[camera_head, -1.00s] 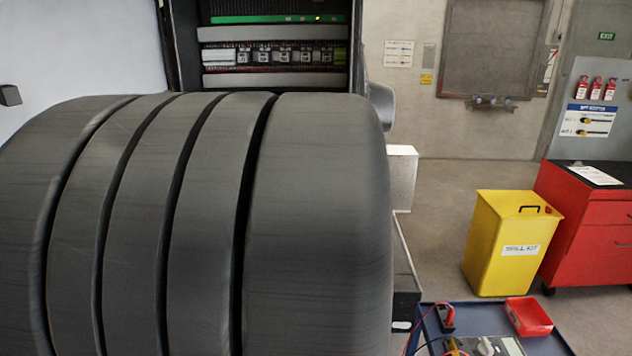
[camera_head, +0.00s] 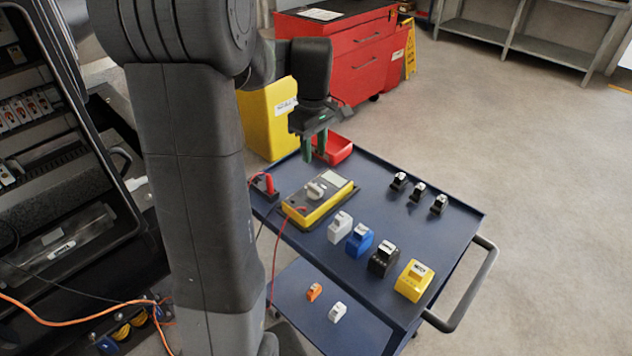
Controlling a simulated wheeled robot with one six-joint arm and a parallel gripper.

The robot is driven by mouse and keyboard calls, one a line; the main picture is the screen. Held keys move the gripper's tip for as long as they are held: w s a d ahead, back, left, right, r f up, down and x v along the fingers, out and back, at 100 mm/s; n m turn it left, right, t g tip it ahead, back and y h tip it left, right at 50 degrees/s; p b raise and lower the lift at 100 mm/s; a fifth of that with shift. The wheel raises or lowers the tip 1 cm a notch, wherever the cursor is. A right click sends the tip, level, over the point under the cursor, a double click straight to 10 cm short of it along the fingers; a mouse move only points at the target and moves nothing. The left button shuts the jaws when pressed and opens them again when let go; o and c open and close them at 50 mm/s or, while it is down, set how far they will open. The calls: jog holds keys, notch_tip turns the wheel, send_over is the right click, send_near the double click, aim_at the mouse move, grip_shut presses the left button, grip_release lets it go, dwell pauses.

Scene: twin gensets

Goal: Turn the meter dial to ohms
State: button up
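The meter (camera_head: 320,203) is a yellow-sided box with a grey face, lying on the blue cart top. Its pale dial knob (camera_head: 316,190) stands up from the face, and a small display (camera_head: 335,181) sits at its far end. The dial's markings are too small to read. My gripper (camera_head: 314,149) hangs above the far end of the meter, near the red tray. Its two dark green fingers point down, apart from the dial. A gap seems to show between the fingers, with nothing in it.
The blue cart (camera_head: 440,220) holds a red tray (camera_head: 338,148), a row of white, blue, black and yellow blocks (camera_head: 362,240), and several small black clips (camera_head: 419,190). Red and black leads run by the meter. A yellow bin (camera_head: 262,115) and red cabinet (camera_head: 360,50) stand behind.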

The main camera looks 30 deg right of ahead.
aim_at(314, 186)
notch_tip(314, 186, down, 11)
dwell(0.3)
jog(key=shift+w, duration=0.1)
grip_shut()
